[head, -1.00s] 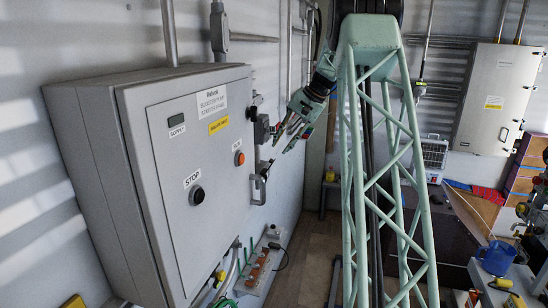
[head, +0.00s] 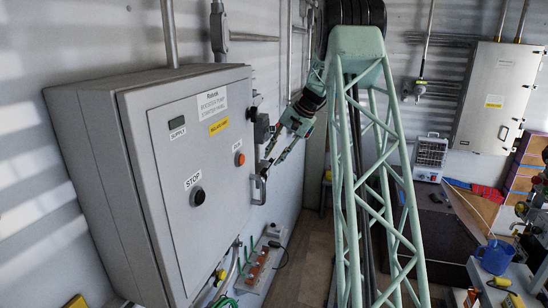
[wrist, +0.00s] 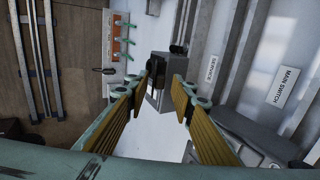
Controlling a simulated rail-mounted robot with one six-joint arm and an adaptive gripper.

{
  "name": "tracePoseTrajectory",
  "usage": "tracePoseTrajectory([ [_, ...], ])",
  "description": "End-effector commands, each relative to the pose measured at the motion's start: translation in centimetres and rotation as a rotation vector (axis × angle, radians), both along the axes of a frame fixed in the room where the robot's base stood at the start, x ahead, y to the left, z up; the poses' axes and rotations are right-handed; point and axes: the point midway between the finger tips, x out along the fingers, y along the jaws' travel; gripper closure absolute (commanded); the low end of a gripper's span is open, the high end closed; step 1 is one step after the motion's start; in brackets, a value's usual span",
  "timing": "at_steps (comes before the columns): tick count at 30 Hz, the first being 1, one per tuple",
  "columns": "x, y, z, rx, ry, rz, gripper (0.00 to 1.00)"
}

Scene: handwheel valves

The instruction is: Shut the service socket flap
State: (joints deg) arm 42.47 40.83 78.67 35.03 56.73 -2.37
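The service socket (wrist: 163,98) is a small grey box with a dark face, beside the SERVICE label (wrist: 212,70) in the wrist view. In the head view it is the small grey fitting (head: 259,187) on the wall, right of the large cabinet. Its flap appears to stand out from the box, but its exact angle is hard to tell. My gripper (wrist: 164,84) is open, with its yellow-padded fingers on either side of the box in the wrist view. In the head view my gripper (head: 266,166) is just above the socket; contact cannot be told.
The grey cabinet (head: 195,180) with a STOP button stands close on the left. A dark switch (head: 262,128) sits on the wall above the socket. A strip with orange parts (head: 260,268) is below. Floor is free to the right of the strip.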

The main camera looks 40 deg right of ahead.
Motion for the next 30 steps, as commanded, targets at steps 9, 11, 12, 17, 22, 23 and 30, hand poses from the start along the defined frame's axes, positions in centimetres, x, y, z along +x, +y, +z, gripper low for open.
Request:
tracePoseTrajectory([
  [9, 0.02, -0.01, 0.05, -0.001, 0.000, -0.001, 0.99],
  [11, 0.03, -0.02, 0.08, -0.001, 0.000, -0.001, 0.99],
  [12, 0.03, -0.01, 0.08, 0.000, -0.001, -0.001, 0.99],
  [17, 0.02, -0.05, 0.09, 0.001, -0.004, -0.001, 0.99],
  [22, -0.01, -0.09, 0.10, 0.005, -0.011, -0.001, 0.99],
  [23, -0.01, -0.10, 0.12, 0.004, -0.012, -0.002, 0.99],
  [30, -0.05, -0.15, 0.13, 0.008, -0.018, -0.002, 0.99],
])
